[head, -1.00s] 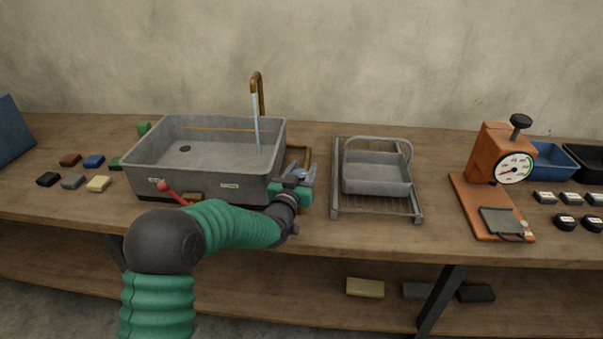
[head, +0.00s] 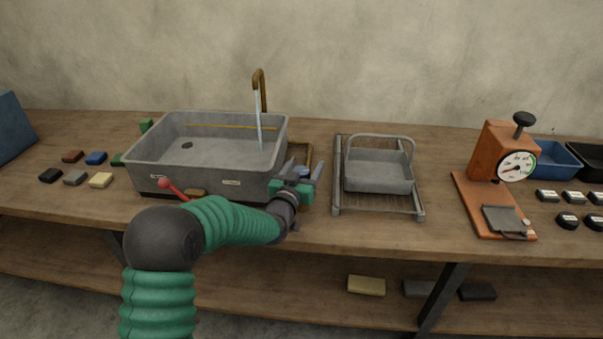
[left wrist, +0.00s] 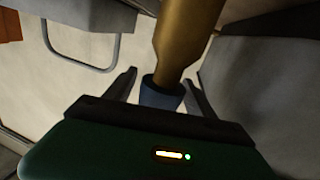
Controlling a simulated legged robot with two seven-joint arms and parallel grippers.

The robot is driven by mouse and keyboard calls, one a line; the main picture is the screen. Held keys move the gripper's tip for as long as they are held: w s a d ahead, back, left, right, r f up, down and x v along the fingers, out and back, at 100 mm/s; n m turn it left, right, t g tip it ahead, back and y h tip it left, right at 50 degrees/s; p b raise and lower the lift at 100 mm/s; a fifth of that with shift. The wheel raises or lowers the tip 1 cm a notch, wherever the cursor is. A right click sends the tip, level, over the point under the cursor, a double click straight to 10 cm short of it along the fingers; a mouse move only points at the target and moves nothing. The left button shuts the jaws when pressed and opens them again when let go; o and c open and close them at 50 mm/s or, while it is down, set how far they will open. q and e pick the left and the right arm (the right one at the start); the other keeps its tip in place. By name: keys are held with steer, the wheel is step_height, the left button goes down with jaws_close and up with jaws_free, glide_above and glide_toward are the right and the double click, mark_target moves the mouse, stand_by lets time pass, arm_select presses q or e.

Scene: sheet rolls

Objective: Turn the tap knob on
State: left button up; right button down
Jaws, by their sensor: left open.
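The grey sink (head: 210,160) stands on the bench, with a curved brass spout (head: 260,88) behind it. A pale blue water stream (head: 259,120) runs from the spout into the sink. In the left wrist view a blue tap knob (left wrist: 161,95) sits at the end of a brass stem (left wrist: 185,40). My left gripper (head: 312,172) is at the sink's right side, fingers apart. In the left wrist view the knob lies between the two fingers, with gaps visible beside it. In the head view my gripper largely hides the knob. My right gripper is out of view.
A red lever (head: 172,189) projects from the sink's front. A wire rack (head: 418,205) with a handled grey basket (head: 378,180) stands to the right. Farther right is an orange dial scale (head: 490,160). Several small blocks lie left of the sink.

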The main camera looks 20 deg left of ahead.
arm_select(q)
steer(key=s+p, duration=0.1)
steer(key=s, duration=1.5)
steer(key=shift+s, duration=0.35)
steer(key=shift+d+f, duration=0.1)
steer(key=s+d+f+g, duration=0.2)
steer(key=s+f+g, duration=0.55)
steer(key=f, duration=0.35)
steer(key=s+d+f+g, duration=0.1)
steer(key=s+f+g, duration=0.1)
steer(key=s+g, duration=0.35)
steer(key=s+d+f+g, duration=0.1)
steer(key=s+f+g, duration=0.15)
steer(key=s, duration=0.55)
steer(key=w+p+v, duration=0.2)
steer(key=p+v, duration=1.4)
steer(key=p, duration=0.1)
steer(key=shift+a+r+m, duration=0.25)
steer(key=shift+a+m, duration=0.1)
steer(key=shift+m, duration=0.05)
